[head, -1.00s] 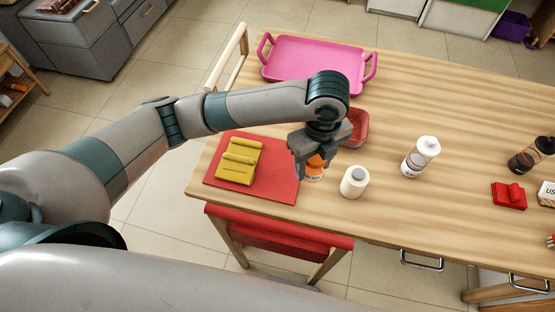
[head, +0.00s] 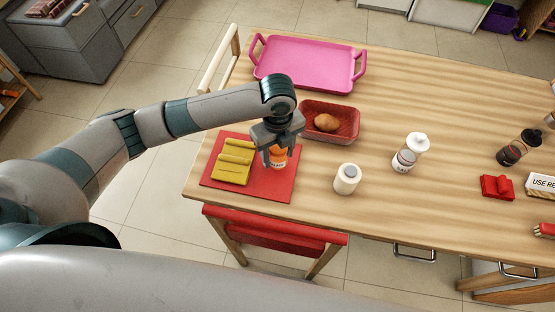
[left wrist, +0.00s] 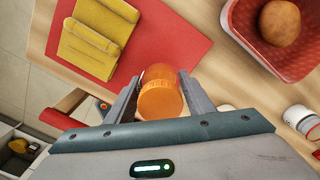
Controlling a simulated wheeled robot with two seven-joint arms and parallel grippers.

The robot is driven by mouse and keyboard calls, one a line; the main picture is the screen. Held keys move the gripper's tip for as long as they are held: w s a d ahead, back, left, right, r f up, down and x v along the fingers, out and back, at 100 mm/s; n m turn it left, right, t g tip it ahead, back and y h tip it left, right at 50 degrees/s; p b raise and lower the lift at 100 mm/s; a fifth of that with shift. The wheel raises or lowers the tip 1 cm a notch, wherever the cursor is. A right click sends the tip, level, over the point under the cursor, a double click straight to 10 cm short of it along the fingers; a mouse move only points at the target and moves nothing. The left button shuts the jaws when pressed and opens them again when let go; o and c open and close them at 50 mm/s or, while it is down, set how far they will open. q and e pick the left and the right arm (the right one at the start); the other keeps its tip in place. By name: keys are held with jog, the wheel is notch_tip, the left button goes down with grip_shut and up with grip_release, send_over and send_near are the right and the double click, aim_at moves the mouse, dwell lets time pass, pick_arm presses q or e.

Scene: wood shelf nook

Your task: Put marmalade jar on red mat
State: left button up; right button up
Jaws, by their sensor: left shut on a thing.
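The marmalade jar (head: 278,157), with an orange lid and a label, is between the fingers of my left gripper (head: 275,150), which is shut on it. In the left wrist view the jar (left wrist: 160,92) shows upright between the two fingers. The red mat (head: 272,186) lies on the table's left end, and in the head view the jar appears over its right part. I cannot tell whether the jar touches the mat. A folded yellow cloth (head: 233,162) lies on the mat's left part. My right gripper is not in view.
A red basket (head: 347,131) with a brown, potato-like item (head: 326,122) stands just beyond the mat's right side. A white jar (head: 346,179) stands right of the mat. A pink tray (head: 306,62) lies at the back. A white bottle (head: 409,153) stands farther right.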

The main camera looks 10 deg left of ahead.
aim_at(277, 162)
pick_arm(q)
notch_tip(277, 162, down, 3)
jog(key=shift+r+p, duration=0.2)
jog(key=shift+p, duration=0.35)
jog(key=shift+f, duration=0.6)
jog(key=shift+f, duration=0.1)
jog(key=o, duration=1.3)
notch_tip(277, 162, up, 12)
jog(key=b, duration=0.2)
jog(key=shift+b, duration=0.35)
